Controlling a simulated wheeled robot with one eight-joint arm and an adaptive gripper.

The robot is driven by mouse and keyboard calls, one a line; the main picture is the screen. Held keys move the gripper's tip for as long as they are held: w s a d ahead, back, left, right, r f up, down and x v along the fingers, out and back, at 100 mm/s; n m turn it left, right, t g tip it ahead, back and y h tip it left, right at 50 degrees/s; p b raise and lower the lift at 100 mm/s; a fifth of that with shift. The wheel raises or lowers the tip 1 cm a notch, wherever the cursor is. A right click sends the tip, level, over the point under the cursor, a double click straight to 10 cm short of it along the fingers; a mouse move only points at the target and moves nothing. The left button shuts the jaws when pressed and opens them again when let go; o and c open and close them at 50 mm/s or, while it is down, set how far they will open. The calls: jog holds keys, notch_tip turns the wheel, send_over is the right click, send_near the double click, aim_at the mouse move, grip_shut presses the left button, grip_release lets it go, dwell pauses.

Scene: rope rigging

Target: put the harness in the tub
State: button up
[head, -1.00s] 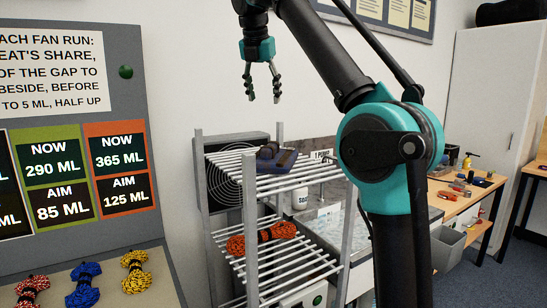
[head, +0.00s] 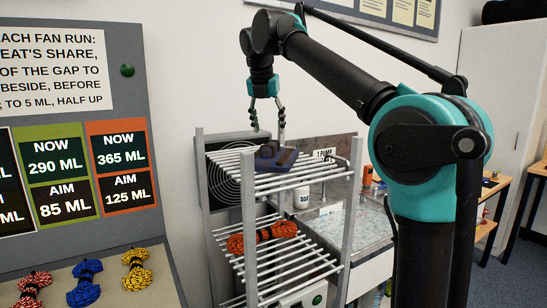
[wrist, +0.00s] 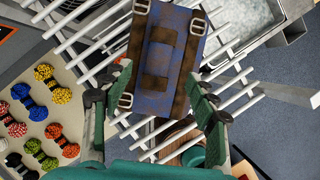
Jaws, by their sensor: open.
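The harness (head: 276,156), a blue and brown strapped piece with metal buckles, lies on the top shelf of the wire rack. The harness also fills the upper middle of the wrist view (wrist: 160,60). My gripper (head: 268,132) points down just above the harness and is open. In the wrist view my gripper's fingers (wrist: 158,82) stand either side of the harness's near end, with nothing clearly gripped. I cannot make out the tub for certain in the current views.
The rack (head: 248,222) has metal posts and a lower shelf with an orange rope coil (head: 262,237). Several rope coils lie at the left, including a blue one (head: 86,284). A sink counter (head: 355,225) stands behind the rack. Free air lies above the top shelf.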

aim_at(270, 142)
jog(key=shift+x, duration=3.05)
jog(key=shift+a, duration=0.1)
grip_shut()
